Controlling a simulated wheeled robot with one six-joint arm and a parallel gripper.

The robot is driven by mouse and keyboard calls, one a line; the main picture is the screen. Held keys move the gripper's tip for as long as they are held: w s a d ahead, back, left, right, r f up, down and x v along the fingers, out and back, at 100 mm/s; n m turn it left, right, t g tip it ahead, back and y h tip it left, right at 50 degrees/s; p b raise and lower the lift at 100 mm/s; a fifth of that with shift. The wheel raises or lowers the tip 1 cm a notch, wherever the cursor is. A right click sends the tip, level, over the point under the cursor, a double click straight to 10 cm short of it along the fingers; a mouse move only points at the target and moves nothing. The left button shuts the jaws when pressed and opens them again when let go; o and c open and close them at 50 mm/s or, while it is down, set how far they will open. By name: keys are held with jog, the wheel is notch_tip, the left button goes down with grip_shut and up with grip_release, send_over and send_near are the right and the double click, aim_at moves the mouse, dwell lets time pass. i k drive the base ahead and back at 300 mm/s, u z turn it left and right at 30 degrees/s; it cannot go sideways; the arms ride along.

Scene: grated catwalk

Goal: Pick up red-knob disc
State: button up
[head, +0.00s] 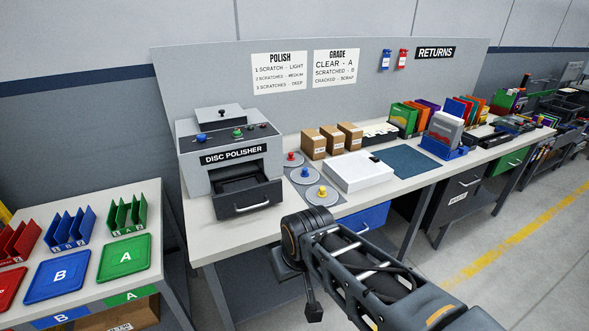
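The red-knob disc (291,159) is a grey round disc with a red knob in the middle. It lies flat on the bench, just right of the disc polisher (232,157), the farthest of a row of three discs. The blue-knob disc (305,175) is in the middle, and the yellow-knob disc (322,195) is nearest. My arm reaches in from the lower right, and its wrist is in front of the bench edge, short of the discs. My gripper (313,308) seems to be the dark part hanging below the wrist, apart from the discs; its fingers are not clear.
The polisher's front drawer (246,196) sticks out left of the discs. A white box (358,172) stands close on their right, with cardboard boxes (313,144) behind. A blue mat (405,161) lies farther right. A side table with coloured trays (57,273) is at left.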

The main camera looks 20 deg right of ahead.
aim_at(290, 160)
jog(key=k, duration=0.95)
jog(key=z, duration=0.65)
jog(key=i, duration=1.65)
jog(key=u, duration=0.8)
jog(key=i, duration=0.5)
jog(key=z, duration=0.15)
